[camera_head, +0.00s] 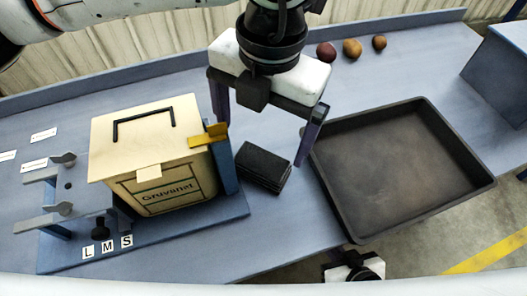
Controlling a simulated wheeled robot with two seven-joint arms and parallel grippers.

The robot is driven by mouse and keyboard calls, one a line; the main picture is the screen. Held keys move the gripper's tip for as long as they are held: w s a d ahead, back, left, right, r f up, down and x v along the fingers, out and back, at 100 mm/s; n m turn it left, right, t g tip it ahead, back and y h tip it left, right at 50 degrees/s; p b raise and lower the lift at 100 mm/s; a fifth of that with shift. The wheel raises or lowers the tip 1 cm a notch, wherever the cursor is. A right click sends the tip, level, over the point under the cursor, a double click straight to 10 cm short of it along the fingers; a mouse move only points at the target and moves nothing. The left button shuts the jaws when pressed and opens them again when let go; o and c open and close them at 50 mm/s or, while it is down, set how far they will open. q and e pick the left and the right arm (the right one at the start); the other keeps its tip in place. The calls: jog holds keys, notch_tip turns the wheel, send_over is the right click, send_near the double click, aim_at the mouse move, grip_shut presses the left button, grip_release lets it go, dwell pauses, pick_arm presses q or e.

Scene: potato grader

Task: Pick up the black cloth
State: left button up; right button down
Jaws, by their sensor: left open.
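The black cloth (263,167) lies folded in a flat dark stack on the blue-grey table, between the cream box and the black tray. My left gripper (262,144) comes down from the top of the picture. Its two fingers are spread wide, one on either side of the cloth's upper end, and nothing is held between them. I cannot tell how high the fingertips are above the table. A small black and white part at the bottom edge looks like my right gripper (353,268); its fingers cannot be made out.
The cream lidded box (150,145) with a black handle stands left on a blue base marked L, M, S. A large empty black tray (440,205) lies right. Three potatoes (351,48) sit at the back. A blue-grey box (500,70) is far right.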

pick_arm(q)
send_over(258, 167)
notch_tip(258, 167, down, 5)
jog(key=shift+r, duration=0.2)
jog(key=shift+f+p, duration=0.8)
jog(key=shift+f, duration=1.95)
jog(key=c, duration=0.9)
jog(key=shift+r, duration=0.2)
notch_tip(258, 167, up, 28)
jog(key=shift+f+b, duration=0.15)
jog(key=shift+b, duration=0.7)
